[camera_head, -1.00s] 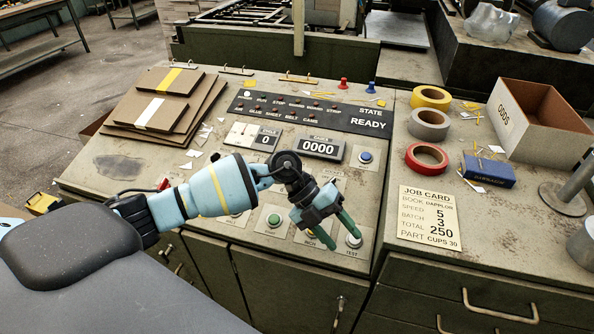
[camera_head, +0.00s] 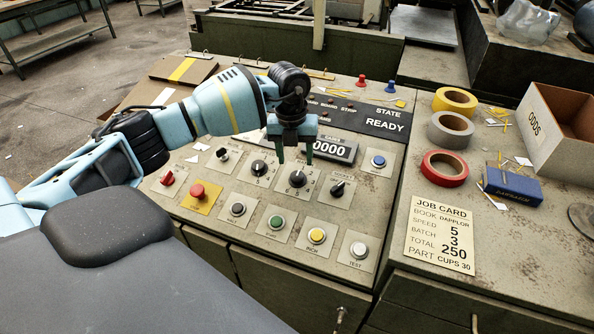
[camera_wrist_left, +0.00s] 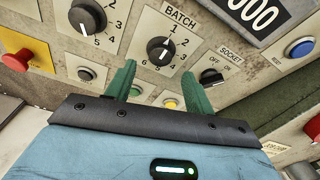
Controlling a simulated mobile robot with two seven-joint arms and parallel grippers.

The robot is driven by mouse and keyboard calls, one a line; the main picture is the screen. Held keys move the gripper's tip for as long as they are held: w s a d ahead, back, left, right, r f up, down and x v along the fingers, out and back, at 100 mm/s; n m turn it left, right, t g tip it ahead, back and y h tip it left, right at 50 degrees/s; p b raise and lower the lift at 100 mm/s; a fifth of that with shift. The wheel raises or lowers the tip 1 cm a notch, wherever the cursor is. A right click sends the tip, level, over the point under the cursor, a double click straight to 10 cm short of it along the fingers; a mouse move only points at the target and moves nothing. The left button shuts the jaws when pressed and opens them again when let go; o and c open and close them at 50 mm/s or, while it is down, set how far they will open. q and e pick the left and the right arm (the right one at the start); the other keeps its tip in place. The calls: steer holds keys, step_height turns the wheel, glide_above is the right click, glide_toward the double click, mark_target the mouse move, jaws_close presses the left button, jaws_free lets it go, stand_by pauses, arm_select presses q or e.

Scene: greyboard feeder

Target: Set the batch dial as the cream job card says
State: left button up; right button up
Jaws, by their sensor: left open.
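The cream job card (camera_head: 440,235) lies on the right part of the desk and reads speed 5, batch 3, total 250. The black batch dial (camera_head: 297,179) is on the sloped panel, and the left wrist view shows it (camera_wrist_left: 160,51) under the word BATCH with numbers around it. I cannot tell for sure which number its white mark points at. My left gripper (camera_head: 295,157) is open and empty, with its two green fingers pointing down just above the dial. In the left wrist view the fingers (camera_wrist_left: 159,75) sit either side below the dial. My right gripper is out of view.
Another numbered dial (camera_head: 258,169) stands left of the batch dial and the socket switch (camera_head: 338,188) right of it. A red mushroom button (camera_head: 199,193) and several push buttons fill the front. The counter display (camera_head: 329,149) is close behind my gripper.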

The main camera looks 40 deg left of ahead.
mark_target(297, 175)
arm_select(q)
steer(key=f, duration=0.5)
steer(key=shift+w+d+f, duration=0.1)
steer(key=shift+d+f, duration=0.1)
steer(key=shift+f, duration=0.15)
